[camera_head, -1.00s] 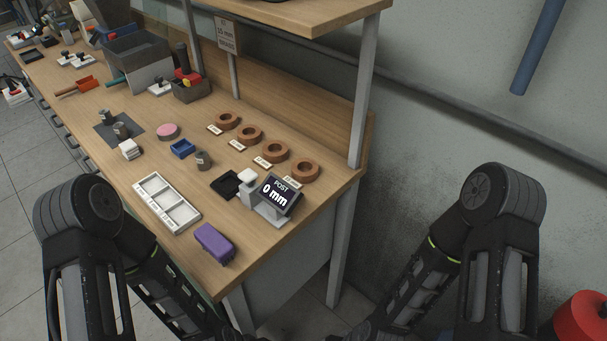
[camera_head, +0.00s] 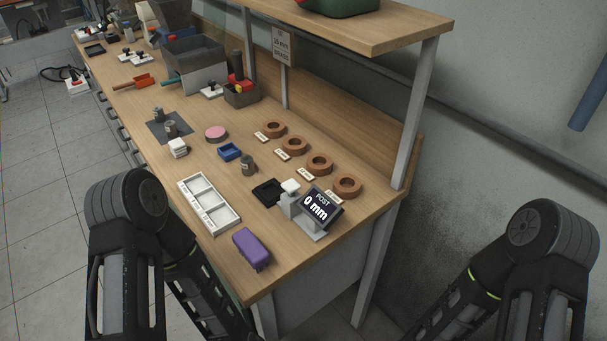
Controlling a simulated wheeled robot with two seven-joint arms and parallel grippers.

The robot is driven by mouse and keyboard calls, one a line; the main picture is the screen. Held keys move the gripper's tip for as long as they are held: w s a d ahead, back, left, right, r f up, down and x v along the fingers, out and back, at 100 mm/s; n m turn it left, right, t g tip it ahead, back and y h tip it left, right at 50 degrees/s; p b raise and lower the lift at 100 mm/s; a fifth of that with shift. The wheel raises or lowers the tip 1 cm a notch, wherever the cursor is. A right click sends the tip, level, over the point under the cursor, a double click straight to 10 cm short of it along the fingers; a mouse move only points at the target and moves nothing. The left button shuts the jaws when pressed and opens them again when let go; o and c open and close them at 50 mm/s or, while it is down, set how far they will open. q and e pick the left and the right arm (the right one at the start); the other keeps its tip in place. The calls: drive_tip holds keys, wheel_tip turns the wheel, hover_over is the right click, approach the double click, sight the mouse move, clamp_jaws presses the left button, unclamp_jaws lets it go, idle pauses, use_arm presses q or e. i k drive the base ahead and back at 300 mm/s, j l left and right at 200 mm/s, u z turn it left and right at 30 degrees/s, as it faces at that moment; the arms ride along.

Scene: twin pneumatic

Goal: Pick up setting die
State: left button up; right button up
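No object on the bench is marked as the setting die, so I cannot tell for certain which it is. Candidates are small grey metal cylinders: two, one behind the other (camera_head: 158,115) (camera_head: 171,129), on a dark mat at the left, and one (camera_head: 248,165) beside the blue tray near the middle. Both of my arms show at the bottom left and bottom right, but both grippers are out of the picture.
The wooden bench (camera_head: 300,262) carries a white divided tray (camera_head: 187,187), a purple block (camera_head: 251,249), a blue tray (camera_head: 229,152), a pink disc (camera_head: 216,134) and several brown rings (camera_head: 347,186). A "POST 0 mm" display (camera_head: 318,207) stands near the right corner. A shelf post (camera_head: 415,115) rises behind.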

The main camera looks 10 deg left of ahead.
sight(157, 111)
drive_tip(key=k, duration=1.25)
drive_tip(key=z, duration=1.5)
drive_tip(key=k+j, duration=0.1)
drive_tip(key=j, duration=0.5)
drive_tip(key=k+j, duration=0.15)
drive_tip(key=j, duration=0.45)
drive_tip(key=k+j, duration=0.1)
drive_tip(key=j, duration=0.5)
drive_tip(key=k+j, duration=0.15)
drive_tip(key=j, duration=0.45)
drive_tip(key=k+j, duration=0.1)
drive_tip(key=j, duration=0.5)
drive_tip(key=k+j, duration=0.15)
drive_tip(key=j, duration=0.45)
drive_tip(key=k+j, duration=0.1)
drive_tip(key=j, duration=0.5)
drive_tip(key=k+j, duration=0.15)
drive_tip(key=j, duration=0.45)
